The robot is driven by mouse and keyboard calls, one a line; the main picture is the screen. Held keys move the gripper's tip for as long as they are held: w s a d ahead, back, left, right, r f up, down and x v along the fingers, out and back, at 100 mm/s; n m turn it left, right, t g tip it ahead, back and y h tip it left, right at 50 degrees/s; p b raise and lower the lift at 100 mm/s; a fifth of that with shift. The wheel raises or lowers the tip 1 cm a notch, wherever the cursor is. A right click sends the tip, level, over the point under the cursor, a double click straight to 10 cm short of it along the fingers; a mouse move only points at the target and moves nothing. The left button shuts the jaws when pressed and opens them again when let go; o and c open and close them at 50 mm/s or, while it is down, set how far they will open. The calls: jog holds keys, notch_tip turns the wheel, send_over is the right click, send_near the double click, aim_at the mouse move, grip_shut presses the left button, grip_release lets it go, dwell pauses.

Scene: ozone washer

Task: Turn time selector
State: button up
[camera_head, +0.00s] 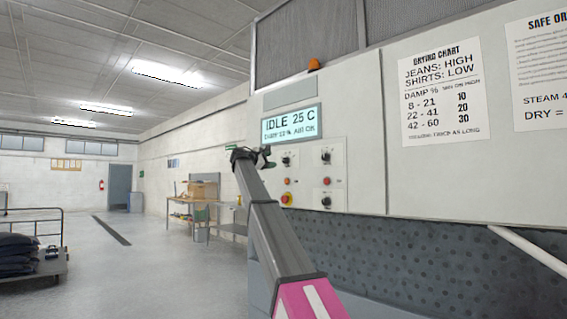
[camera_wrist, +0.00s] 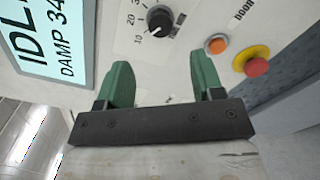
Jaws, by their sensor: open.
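The time selector is a black knob (camera_wrist: 159,20) with a scale reading 10, 20, 30 at the top of the wrist view. A light mark shows on its side nearest the 10, but its exact setting is unclear. In the head view the knob (camera_head: 287,160) is at the panel's upper left. My gripper (camera_head: 266,153) is just left of it there. In the wrist view my gripper's green fingers (camera_wrist: 161,78) are apart and empty, and the knob is beyond their tips, not between them. The display (camera_head: 291,125) reads IDLE 25 C; its damp value looks like 34 in the wrist view.
An orange button (camera_wrist: 216,44) and a red emergency button on yellow (camera_wrist: 257,66) lie close right of the knob. More controls (camera_head: 326,180) sit further right. A drying chart (camera_head: 443,92) lists damp 22-41 as 20. A workbench (camera_head: 195,212) stands behind.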

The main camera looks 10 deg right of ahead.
aim_at(284, 160)
jog(key=x, duration=0.9)
jog(key=shift+w, duration=0.15)
jog(key=c, duration=0.9)
